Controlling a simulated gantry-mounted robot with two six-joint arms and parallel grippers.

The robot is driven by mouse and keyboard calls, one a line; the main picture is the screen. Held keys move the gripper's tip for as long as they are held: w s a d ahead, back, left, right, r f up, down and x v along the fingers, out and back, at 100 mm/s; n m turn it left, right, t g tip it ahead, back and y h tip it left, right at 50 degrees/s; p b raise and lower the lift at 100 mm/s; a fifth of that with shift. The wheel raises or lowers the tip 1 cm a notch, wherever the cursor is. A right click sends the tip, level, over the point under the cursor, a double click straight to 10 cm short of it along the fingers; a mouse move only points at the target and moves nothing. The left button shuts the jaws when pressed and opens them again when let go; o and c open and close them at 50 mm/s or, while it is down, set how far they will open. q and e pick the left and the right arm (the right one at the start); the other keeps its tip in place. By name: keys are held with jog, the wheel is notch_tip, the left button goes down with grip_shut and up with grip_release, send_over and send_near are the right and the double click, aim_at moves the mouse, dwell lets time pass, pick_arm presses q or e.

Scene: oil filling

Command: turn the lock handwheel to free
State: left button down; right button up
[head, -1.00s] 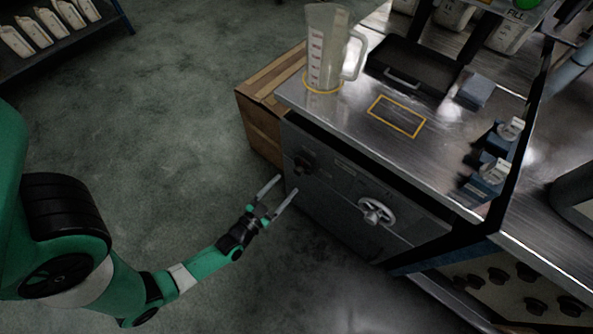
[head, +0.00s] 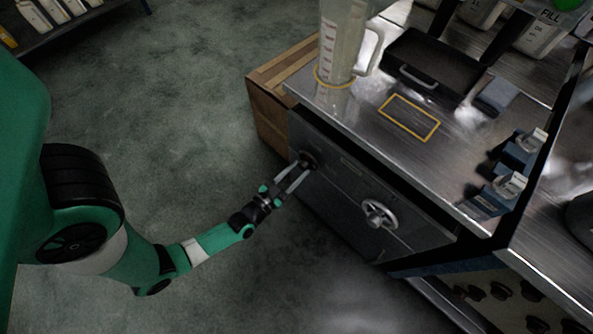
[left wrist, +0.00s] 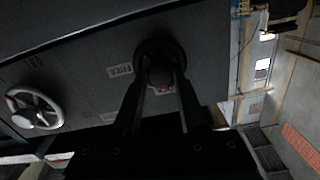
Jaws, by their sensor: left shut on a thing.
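The lock handwheel (head: 309,159) is a small dark round knob on the upper left of the grey front panel (head: 345,195). In the left wrist view the handwheel (left wrist: 158,50) has a dark round base, and a label reading FREE (left wrist: 120,70) is beside it. My left gripper (head: 300,169) is at the panel with its two fingers on either side of the knob, shut on it. The fingers (left wrist: 160,75) hide part of the knob in the wrist view. My right gripper is not in view.
A silver spoked wheel (head: 379,214) is on the same panel to the right. Above is a metal bench top (head: 455,130) with a clear measuring jug (head: 340,45) and a black tray (head: 432,65).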

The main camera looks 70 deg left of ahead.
pick_arm(q)
jog(key=shift+m, duration=0.3)
jog(key=m+p, duration=0.1)
jog(key=m, duration=0.2)
jog(key=shift+p, duration=0.4)
jog(key=m+p, duration=0.1)
jog(key=m, duration=0.8)
jog(key=shift+p, duration=0.4)
jog(key=m, duration=0.5)
jog(key=shift+f, duration=0.1)
jog(key=shift+m, duration=0.4)
jog(key=shift+c, duration=2.2)
grip_release()
